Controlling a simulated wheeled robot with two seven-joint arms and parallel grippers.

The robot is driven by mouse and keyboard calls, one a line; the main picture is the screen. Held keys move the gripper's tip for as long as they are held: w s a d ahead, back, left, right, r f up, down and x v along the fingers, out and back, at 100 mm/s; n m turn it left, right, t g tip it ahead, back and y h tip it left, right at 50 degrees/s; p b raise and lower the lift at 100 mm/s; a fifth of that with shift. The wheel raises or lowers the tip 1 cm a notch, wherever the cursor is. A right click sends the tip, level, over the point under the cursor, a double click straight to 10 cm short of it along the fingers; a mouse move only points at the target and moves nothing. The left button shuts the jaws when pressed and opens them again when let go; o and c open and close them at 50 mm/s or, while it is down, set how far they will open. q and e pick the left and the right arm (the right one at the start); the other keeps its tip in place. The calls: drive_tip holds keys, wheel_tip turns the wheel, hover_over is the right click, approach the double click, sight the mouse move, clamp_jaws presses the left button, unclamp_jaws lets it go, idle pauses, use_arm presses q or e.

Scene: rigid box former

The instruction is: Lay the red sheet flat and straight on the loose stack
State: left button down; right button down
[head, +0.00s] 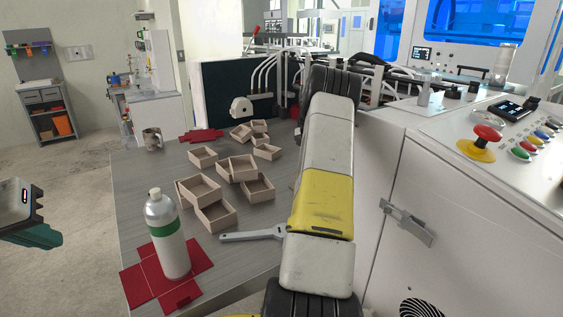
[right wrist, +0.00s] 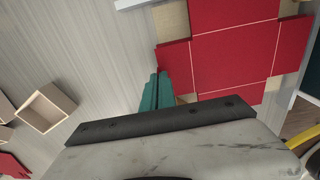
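In the right wrist view a large red sheet (right wrist: 230,62) with pale crease lines spreads over beige board, the loose stack (right wrist: 171,20), which shows at its notches and edges. I cannot tell whether the sheet rests flat on it. The green fingers of my right gripper (right wrist: 158,76) are close together at the sheet's left edge and look shut on it. In the head view my right arm hides that gripper and most of this spot. My left gripper (head: 35,236) hangs empty off the table's left side; its finger opening is unclear.
A bottle (head: 168,240) stands on another red sheet (head: 137,285) on the table's near end. Several open beige boxes (head: 200,188), a wrench (head: 252,235), a mug (head: 152,139) and a further red piece (head: 201,135) lie around. A machine cabinet (head: 470,230) bounds the right.

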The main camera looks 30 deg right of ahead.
drive_tip(key=shift+f, duration=0.6)
drive_tip(key=c, duration=1.6)
unclamp_jaws()
